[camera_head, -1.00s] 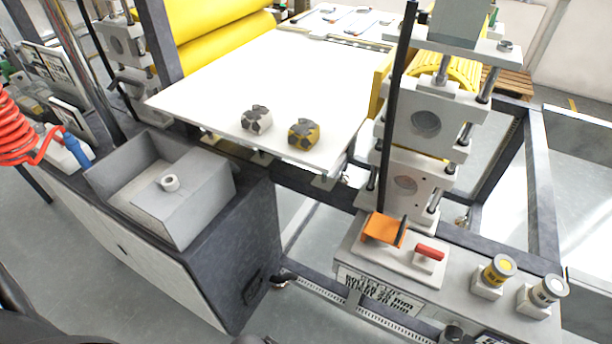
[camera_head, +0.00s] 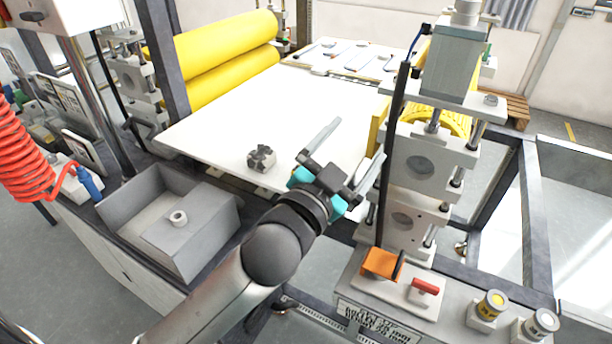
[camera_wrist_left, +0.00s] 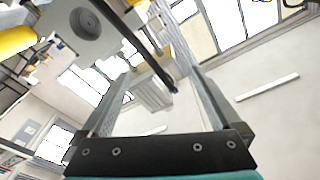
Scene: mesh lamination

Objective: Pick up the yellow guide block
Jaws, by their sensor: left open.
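The yellow guide block is not visible now; my left arm and gripper cover the spot on the white bed (camera_head: 225,125) where it sat in the earlier head frame. My right gripper is not in view.
Yellow rollers (camera_head: 225,60) lie behind the bed at left. The roller stand (camera_head: 418,160) and a dark upright post (camera_head: 393,150) rise close to the gripper's right. A grey open bin (camera_head: 215,215) is at front left. The control panel (camera_head: 440,325) carries several knobs.

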